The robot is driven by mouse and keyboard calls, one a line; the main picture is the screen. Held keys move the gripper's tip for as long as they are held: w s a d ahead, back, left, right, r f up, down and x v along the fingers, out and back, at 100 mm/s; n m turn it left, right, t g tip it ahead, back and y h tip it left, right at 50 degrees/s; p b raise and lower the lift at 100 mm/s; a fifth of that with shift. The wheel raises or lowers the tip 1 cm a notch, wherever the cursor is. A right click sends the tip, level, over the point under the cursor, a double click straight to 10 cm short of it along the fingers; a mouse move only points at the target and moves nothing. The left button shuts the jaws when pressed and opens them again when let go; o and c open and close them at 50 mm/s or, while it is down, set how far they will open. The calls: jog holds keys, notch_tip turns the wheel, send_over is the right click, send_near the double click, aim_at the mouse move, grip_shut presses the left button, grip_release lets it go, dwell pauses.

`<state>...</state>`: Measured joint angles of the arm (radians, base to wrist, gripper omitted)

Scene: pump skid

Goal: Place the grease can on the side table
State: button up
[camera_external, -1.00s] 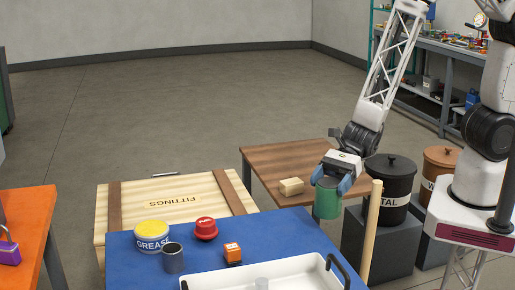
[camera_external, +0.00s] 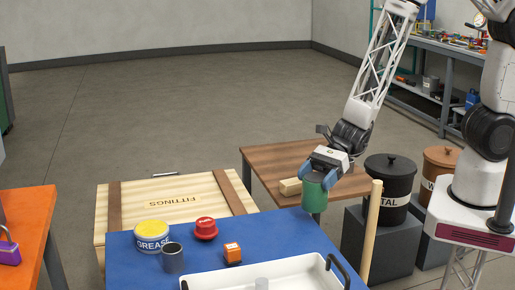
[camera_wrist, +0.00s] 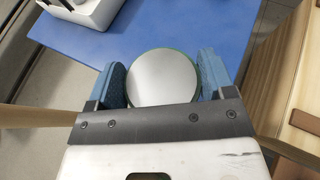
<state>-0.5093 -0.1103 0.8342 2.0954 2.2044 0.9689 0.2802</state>
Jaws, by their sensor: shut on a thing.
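My gripper (camera_external: 322,172) is shut on a green can (camera_external: 314,197), held upright. The wrist view shows the green can's pale round top (camera_wrist: 162,77) between both blue finger pads. In the external view the can overlaps the front of the brown wooden table (camera_external: 285,155), which looks like the side table; I cannot tell the exact gap between them. A yellow-lidded can marked GREASE (camera_external: 152,240) stands on the blue table (camera_external: 285,232), apart from my gripper.
A pale block (camera_external: 290,187) sits on the brown table behind the held can. A wooden post (camera_external: 371,232) and black bin (camera_external: 389,185) stand at right. The blue table also bears a red button (camera_external: 205,229), grey cup (camera_external: 173,258), orange block (camera_external: 232,253) and white tray (camera_external: 300,270).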

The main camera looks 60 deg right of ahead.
jog(key=w+d+f+m+t+h, duration=0.1)
jog(key=w+d+f+m+t, duration=0.15)
jog(key=w+d, duration=0.9)
jog(key=w+d+f+m+t+h, duration=0.2)
jog(key=w+d+m+t, duration=0.1)
jog(key=w+d, duration=0.85)
jog(key=w+d+f+m+t+h, duration=0.1)
jog(key=w+d, duration=0.1)
jog(key=d, duration=0.8)
jog(key=w+d+f+m+t+h, duration=0.1)
jog(key=w+d+f, duration=0.1)
jog(key=d, duration=0.9)
jog(key=w+d+f+m+t+h, duration=0.1)
jog(key=w+d+m, duration=0.1)
jog(key=d, duration=0.8)
jog(key=shift+w+d+f+h, duration=0.25)
jog(key=shift+w+d+h, duration=0.05)
jog(key=shift+d+h, duration=0.1)
jog(key=shift+w, duration=0.15)
jog(key=w+d+f, duration=0.1)
jog(key=w+d, duration=0.2)
jog(key=w, duration=1.1)
jog(key=shift+w+f, duration=0.2)
jog(key=shift+w, duration=0.05)
jog(key=shift+w+d+f, duration=0.1)
jog(key=shift+w+f, duration=0.15)
jog(key=shift+f, duration=0.65)
jog(key=shift+w+f, duration=0.2)
jog(key=shift+f, duration=0.7)
